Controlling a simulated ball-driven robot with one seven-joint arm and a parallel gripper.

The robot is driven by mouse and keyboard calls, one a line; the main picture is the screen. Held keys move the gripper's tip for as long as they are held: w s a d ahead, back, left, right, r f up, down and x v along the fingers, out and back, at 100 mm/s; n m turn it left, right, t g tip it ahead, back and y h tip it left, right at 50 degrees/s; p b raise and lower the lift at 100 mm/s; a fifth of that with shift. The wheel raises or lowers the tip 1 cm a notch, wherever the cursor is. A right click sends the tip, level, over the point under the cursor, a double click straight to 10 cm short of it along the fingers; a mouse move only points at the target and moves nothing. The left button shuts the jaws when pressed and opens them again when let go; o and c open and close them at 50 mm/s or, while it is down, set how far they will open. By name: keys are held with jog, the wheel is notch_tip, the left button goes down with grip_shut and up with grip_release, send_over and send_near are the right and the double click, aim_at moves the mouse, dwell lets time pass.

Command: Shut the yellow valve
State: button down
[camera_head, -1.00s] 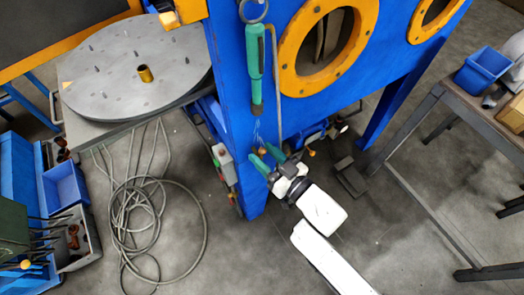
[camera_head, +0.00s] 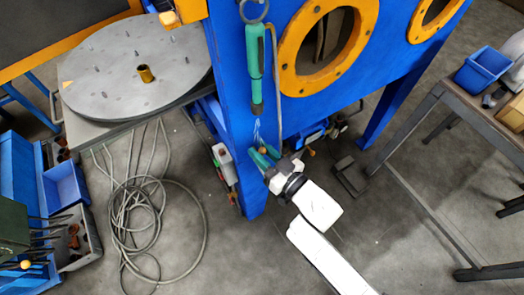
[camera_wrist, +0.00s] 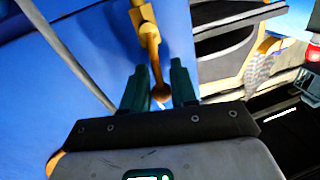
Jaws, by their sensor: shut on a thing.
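The yellow valve (camera_wrist: 145,16) shows in the wrist view on the blue cabinet wall. Its yellow lever runs down from the valve body and ends in a brownish knob between my green fingers. My gripper (camera_wrist: 159,76) is shut on this lever near its lower end. In the head view, my gripper (camera_head: 260,150) is at the lower front of the blue cabinet (camera_head: 236,110). Only a small orange-brown bit of the valve (camera_head: 262,150) shows between the fingertips there; the rest is too small to make out.
A green-handled tool (camera_head: 255,55) hangs just above my gripper. A grey switch box (camera_head: 224,165) is to its left. Loose cable (camera_head: 140,205) lies on the floor under the round turntable (camera_head: 135,62). A workbench (camera_head: 440,95) stands at right. The floor between is mostly clear.

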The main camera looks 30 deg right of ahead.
jog(key=shift+d, duration=0.1)
dwell(0.4)
jog(key=m, duration=0.1)
jog(key=d+m, duration=0.1)
jog(key=m, duration=0.1)
jog(key=shift+d+f+t, duration=0.15)
jog(key=shift+f+t, duration=0.05)
jog(key=shift+t, duration=0.1)
jog(key=d+f+m+b, duration=0.1)
jog(key=m, duration=0.2)
jog(key=d+f+m+t+h+b, duration=0.1)
jog(key=m+b, duration=0.1)
jog(key=m, duration=0.2)
jog(key=f+m+b, duration=0.1)
jog(key=m, duration=0.2)
jog(key=shift+d+m+t+h, duration=0.3)
jog(key=shift+d+m+t, duration=0.1)
jog(key=shift+d+f+m+h+b, duration=0.1)
jog(key=shift+f+m+h+b, duration=0.3)
jog(key=shift+m, duration=0.45)
jog(key=shift+d+f+m+h+b, duration=0.15)
jog(key=shift+m+b, duration=0.35)
jog(key=shift+m, duration=0.3)
jog(key=shift+a+f+m+h+b, duration=0.15)
jog(key=shift+f+m+b, duration=0.25)
jog(key=shift+m, duration=0.45)
jog(key=shift+d, duration=0.15)
jog(key=c, duration=1)
grip_release()
jog(key=shift+r, duration=0.1)
